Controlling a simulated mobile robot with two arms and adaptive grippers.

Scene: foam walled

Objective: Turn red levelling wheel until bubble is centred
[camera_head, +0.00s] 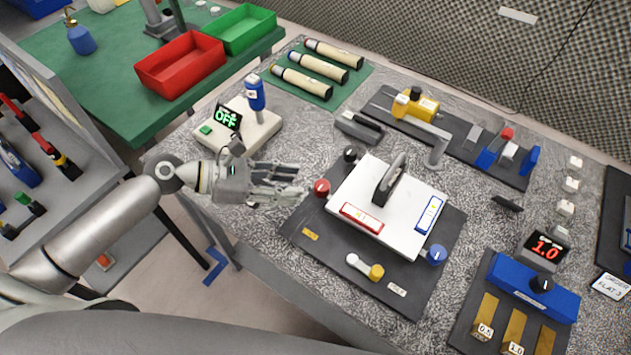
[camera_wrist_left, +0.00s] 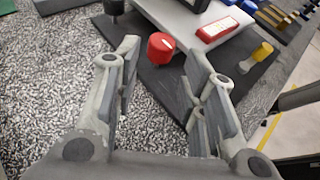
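The red levelling wheel (camera_head: 321,188) is at the left corner of a white plate (camera_head: 388,205) on a dark base. A red-framed vial (camera_head: 362,217) and a blue-framed vial (camera_head: 430,214) lie on the plate; their bubbles are too small to tell. My left gripper (camera_head: 292,185) is left of the red wheel, apart from it. In the left wrist view the left gripper (camera_wrist_left: 165,75) is open and empty, with the red wheel (camera_wrist_left: 161,47) ahead between its fingertips. My right gripper is not in view.
A blue wheel (camera_head: 437,254) and a black knob (camera_head: 350,153) stand at other plate corners. A dark handle (camera_head: 391,178) rises from the plate. A yellow-ended lever (camera_head: 376,271) lies in front. Speckled table is clear left of the base.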

